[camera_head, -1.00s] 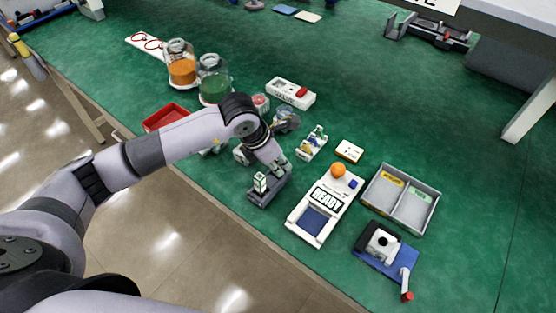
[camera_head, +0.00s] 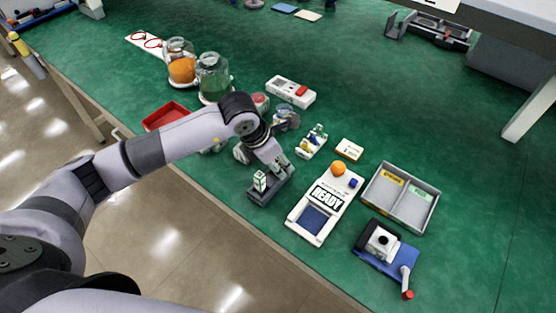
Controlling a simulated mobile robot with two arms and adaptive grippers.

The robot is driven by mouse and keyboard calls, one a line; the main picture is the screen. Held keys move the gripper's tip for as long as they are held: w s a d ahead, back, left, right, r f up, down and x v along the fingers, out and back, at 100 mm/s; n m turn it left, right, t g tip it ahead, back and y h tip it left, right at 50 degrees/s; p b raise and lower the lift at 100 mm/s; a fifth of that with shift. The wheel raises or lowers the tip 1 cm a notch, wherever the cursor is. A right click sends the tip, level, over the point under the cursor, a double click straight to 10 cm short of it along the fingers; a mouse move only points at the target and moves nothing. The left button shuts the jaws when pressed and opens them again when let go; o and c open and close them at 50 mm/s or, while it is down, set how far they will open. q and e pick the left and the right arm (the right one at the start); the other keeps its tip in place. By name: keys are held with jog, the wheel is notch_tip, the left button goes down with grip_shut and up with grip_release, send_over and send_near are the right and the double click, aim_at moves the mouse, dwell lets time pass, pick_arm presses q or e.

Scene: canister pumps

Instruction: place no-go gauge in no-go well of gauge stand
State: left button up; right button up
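A small dark grey stand (camera_head: 257,197), which looks like the gauge stand, sits near the front edge of the green table. A white and green upright piece (camera_head: 261,180) stands at its left end. My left gripper (camera_head: 281,166) points down at the stand's right end, very close to it or touching. Its fingertips are small and partly hidden by my wrist, so I cannot tell whether they are shut or hold a gauge. I cannot make out the no-go gauge or the no-go well. My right gripper is not in view.
A white READY device (camera_head: 304,228) and a grey two-part tray (camera_head: 433,212) stand to the right. A small rack (camera_head: 313,143) stands behind the gripper. A red tray (camera_head: 163,117) and glass jars (camera_head: 213,78) lie beyond my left arm.

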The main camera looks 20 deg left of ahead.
pick_arm(q)
jog(key=b+v, duration=0.2)
jog(key=v, duration=1)
jog(key=shift+s, duration=0.1)
